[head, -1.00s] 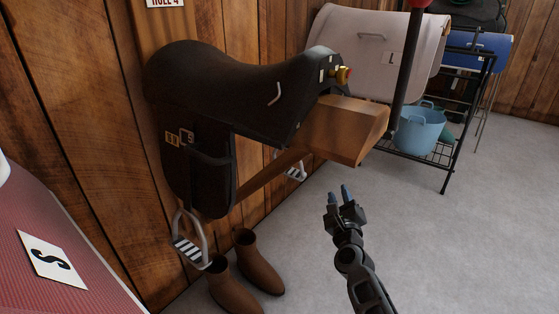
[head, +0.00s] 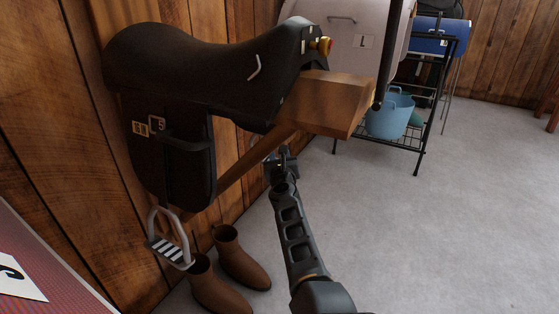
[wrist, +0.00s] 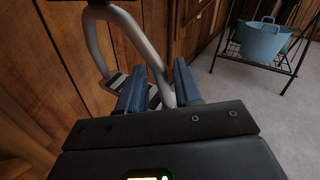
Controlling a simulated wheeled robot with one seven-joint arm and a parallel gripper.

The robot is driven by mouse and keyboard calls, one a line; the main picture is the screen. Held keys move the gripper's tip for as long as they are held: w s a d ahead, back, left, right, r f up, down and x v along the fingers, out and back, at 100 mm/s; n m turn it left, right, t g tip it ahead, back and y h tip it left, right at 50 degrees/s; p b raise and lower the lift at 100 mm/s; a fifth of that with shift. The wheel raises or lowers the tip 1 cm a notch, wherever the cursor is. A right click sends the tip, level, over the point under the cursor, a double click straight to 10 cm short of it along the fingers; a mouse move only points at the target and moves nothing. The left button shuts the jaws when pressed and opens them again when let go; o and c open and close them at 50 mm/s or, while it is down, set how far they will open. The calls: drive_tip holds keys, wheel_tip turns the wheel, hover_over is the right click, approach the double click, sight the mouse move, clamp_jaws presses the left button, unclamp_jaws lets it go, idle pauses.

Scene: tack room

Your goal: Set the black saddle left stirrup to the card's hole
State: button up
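The black saddle (head: 190,75) sits on a wooden beam (head: 325,105) by the plank wall. Its near-side stirrup (head: 171,240) hangs low; above it are a yellow marked plate (head: 140,128) and a tag reading 5 (head: 157,124). My gripper (head: 280,158) is below the beam, at the far-side stirrup, which it largely hides in the head view. In the wrist view that metal stirrup (wrist: 138,38) has one side bar running between my two blue fingers (wrist: 160,88). The fingers are apart, and I see no clear grip. The hole card is out of view.
Brown boots (head: 240,258) stand on the floor under the saddle. A black rack (head: 420,140) with a blue bucket (head: 389,115) stands behind right, beside a dark post. A red-covered surface with a card (head: 18,275) is at lower left.

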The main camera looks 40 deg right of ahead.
drive_tip(key=shift+w+d, duration=0.25)
drive_tip(key=shift+w, duration=0.05)
drive_tip(key=shift+c, duration=0.2)
clamp_jaws()
